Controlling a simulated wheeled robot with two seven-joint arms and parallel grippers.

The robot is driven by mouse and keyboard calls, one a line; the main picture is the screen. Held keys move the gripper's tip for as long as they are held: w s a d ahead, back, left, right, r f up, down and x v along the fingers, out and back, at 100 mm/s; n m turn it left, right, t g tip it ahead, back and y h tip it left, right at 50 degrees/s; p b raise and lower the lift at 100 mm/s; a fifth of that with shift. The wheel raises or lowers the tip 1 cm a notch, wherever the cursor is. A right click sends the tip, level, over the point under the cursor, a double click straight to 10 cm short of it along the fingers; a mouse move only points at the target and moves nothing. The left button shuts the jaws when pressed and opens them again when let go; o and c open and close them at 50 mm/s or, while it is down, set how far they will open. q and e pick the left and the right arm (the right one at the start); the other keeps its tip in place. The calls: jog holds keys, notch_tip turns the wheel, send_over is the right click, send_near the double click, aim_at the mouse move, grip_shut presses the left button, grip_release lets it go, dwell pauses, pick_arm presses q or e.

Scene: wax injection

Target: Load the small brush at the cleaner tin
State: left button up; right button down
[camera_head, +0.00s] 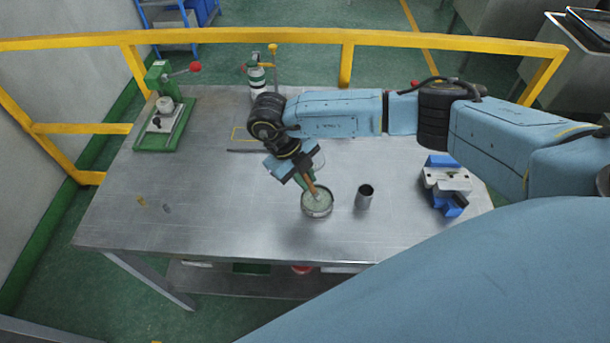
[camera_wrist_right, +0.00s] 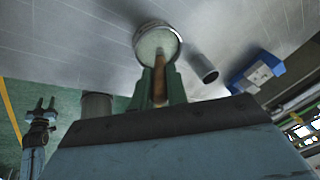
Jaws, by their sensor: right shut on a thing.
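The cleaner tin (camera_head: 317,207) is a round, low open tin with pale greenish contents, on the metal table near its front middle. My right gripper (camera_head: 306,180) is over it, tilted, shut on the small brush (camera_head: 313,189). The brush has a brown wooden handle and slants down with its lower end at the tin's opening. Whether the bristles touch the contents is hard to tell. In the right wrist view the brush handle (camera_wrist_right: 160,85) lies between the green fingers and points at the tin (camera_wrist_right: 158,36). My left gripper is not in the head view.
A grey metal cup (camera_head: 364,196) stands just right of the tin. A blue vise (camera_head: 446,186) is at the table's right. A green press (camera_head: 165,115) stands at the back left, and a bottle (camera_head: 256,77) at the back. The table's left front (camera_head: 200,225) is mostly clear.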

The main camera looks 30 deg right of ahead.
jog(key=shift+r+p, duration=2.65)
jog(key=shift+r, duration=0.85)
